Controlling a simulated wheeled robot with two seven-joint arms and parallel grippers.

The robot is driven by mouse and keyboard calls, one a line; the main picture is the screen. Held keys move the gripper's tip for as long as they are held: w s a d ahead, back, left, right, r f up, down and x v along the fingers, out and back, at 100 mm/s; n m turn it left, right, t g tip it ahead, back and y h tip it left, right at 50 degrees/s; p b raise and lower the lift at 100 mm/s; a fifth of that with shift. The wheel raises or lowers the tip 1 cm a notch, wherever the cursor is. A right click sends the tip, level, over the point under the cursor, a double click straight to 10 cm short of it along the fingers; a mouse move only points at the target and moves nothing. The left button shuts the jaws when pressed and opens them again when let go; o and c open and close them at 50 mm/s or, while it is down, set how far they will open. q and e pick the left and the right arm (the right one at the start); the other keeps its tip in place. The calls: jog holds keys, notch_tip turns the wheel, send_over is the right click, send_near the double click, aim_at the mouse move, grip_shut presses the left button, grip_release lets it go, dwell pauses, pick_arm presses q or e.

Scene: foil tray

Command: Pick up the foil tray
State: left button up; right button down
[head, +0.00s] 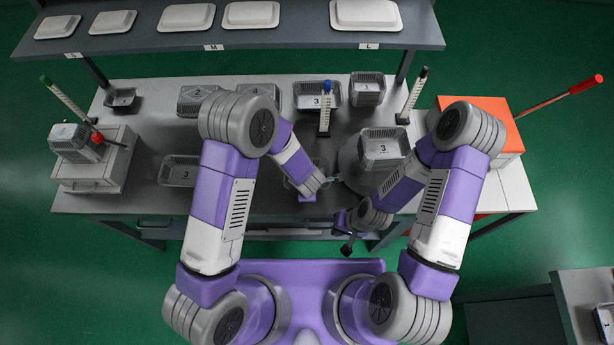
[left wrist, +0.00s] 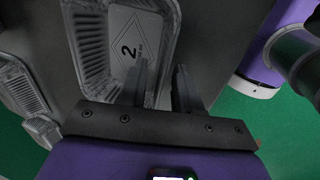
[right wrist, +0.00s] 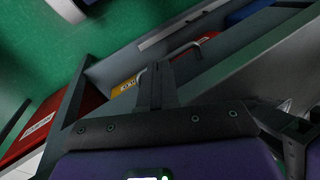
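A grey foil tray marked 2 (left wrist: 126,40) lies under my left gripper in the left wrist view. My left gripper (left wrist: 160,75) is open, one finger over the tray's inside and the other beyond its right wall. Whether the fingers touch the wall cannot be told. In the head view my left gripper (head: 310,190) is at the table's front middle, and my arm hides most of what is there. My right gripper (right wrist: 158,68) is shut and empty; in the head view (head: 347,247) it hangs in front of the table edge.
A post with a blue top (head: 325,110) stands at the back middle. A shelf (head: 290,38) with white lids overhangs the back. An orange box (head: 490,120) is at the right.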

pick_arm(q)
grip_shut()
dwell(0.3)
